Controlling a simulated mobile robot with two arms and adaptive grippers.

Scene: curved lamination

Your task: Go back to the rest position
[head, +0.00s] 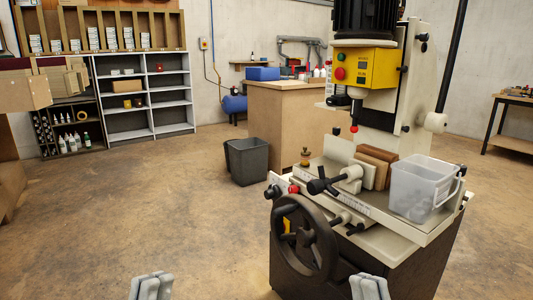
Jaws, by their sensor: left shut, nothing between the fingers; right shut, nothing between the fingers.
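My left gripper (152,286) shows at the bottom edge, left of centre. Its grey fingers are together and nothing is between them. My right gripper (369,287) shows at the bottom edge, in front of the machine's dark base. Its fingers are also together and empty. Both point upward in the picture, and the rest of each arm is out of view. Neither visibly holds anything.
A drilling machine (353,250) with a black handwheel (304,238) stands close on the right. A clear bin (421,190) and wooden blocks (375,167) sit on it. A dark waste bin (247,161) stands behind. The floor (130,215) at left is open.

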